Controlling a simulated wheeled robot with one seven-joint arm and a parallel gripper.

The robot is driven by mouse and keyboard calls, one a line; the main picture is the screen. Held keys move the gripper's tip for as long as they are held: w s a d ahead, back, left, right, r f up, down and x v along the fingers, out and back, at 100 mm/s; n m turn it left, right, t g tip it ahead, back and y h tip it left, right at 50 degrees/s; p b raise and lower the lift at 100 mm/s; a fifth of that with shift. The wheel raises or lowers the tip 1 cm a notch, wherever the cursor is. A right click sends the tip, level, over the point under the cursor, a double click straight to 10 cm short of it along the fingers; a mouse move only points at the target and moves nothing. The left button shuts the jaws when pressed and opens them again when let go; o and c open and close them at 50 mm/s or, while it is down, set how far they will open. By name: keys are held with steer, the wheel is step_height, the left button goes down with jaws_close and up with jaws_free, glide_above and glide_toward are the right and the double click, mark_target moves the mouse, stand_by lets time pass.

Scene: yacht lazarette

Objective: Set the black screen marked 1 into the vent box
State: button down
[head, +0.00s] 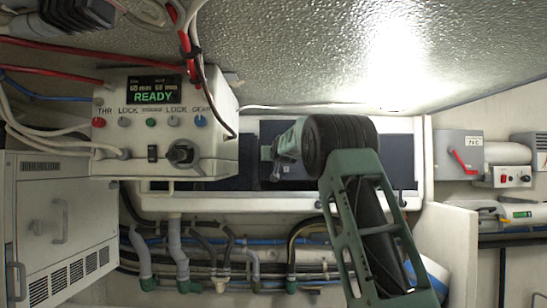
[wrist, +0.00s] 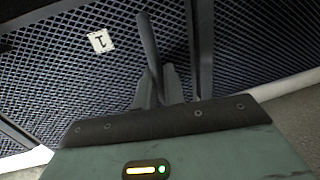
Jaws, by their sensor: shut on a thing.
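The black screen marked 1 (wrist: 70,75) is a dark mesh panel filling the left of the wrist view. Its white label with a 1 (wrist: 101,41) appears turned around. My gripper (wrist: 158,78) is shut at a dark upright bar or tab in front of the mesh, which seems to be part of the screen. In the head view my gripper (head: 268,155) points left, in front of dark panels. The white-rimmed housing around these panels, apparently the vent box (head: 427,160), is partly hidden behind my arm. I cannot tell how the screen sits against it.
A white control box reading READY (head: 155,97) stands close on the left, with red and white cables above. Hoses and pipes (head: 205,255) run below the housing. A grey switch box with a red lever (head: 459,153) is on the right. More dark mesh (wrist: 255,45) shows beyond a dark frame bar.

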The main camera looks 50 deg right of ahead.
steer(key=shift+f+b, duration=2.45)
steer(key=shift+b, duration=0.15)
stand_by(1.5)
steer(key=c, duration=1.4)
jaws_free()
steer(key=shift+f, duration=0.15)
steer(key=shift+s+a+b, duration=0.35)
steer(key=shift+a+b, duration=0.05)
steer(key=p, duration=0.1)
glide_toward(273, 169)
steer(key=shift+v, duration=3.55)
steer(key=shift+s+d, duration=0.1)
